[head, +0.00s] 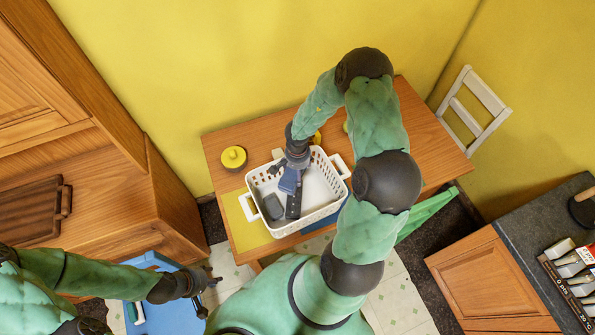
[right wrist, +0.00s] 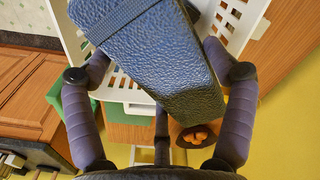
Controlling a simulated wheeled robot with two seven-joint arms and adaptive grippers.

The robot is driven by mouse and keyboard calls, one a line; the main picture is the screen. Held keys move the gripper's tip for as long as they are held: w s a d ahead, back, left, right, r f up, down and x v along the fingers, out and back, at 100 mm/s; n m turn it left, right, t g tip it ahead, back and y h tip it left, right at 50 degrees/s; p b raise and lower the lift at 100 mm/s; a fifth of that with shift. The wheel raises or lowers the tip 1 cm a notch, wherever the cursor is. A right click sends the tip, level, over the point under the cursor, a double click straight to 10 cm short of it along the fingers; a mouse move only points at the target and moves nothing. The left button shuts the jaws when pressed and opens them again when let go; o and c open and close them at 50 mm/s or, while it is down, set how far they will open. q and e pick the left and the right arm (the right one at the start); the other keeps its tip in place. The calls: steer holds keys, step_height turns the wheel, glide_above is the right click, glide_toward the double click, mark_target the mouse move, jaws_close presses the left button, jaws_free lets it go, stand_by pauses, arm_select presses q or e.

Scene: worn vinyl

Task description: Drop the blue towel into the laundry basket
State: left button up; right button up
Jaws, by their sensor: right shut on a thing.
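The blue towel (head: 289,180) is a folded, textured bundle held by my right gripper (head: 291,166) over the laundry basket. In the right wrist view the towel (right wrist: 165,60) fills the space between the two fingers and hides part of the basket. The white laundry basket (head: 333,207) has holes in its walls and stands on the wooden table. A grey item (head: 272,206) and a dark item (head: 294,206) show inside its outline, below the towel. My left gripper (head: 207,290) is away at the lower left, with its fingers apart and nothing between them.
The wooden table (head: 430,150) carries a yellow mat (head: 240,222) and a yellow-topped round object (head: 233,158) left of the basket. A white chair (head: 474,110) stands at the right. A dark counter (head: 540,225) is at the lower right; wooden cabinets (head: 60,110) line the left.

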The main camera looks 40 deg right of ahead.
steer(key=shift+f+b, duration=0.6)
steer(key=shift+b, duration=0.05)
steer(key=o, duration=1.1)
step_height(320, 180, up, 12)
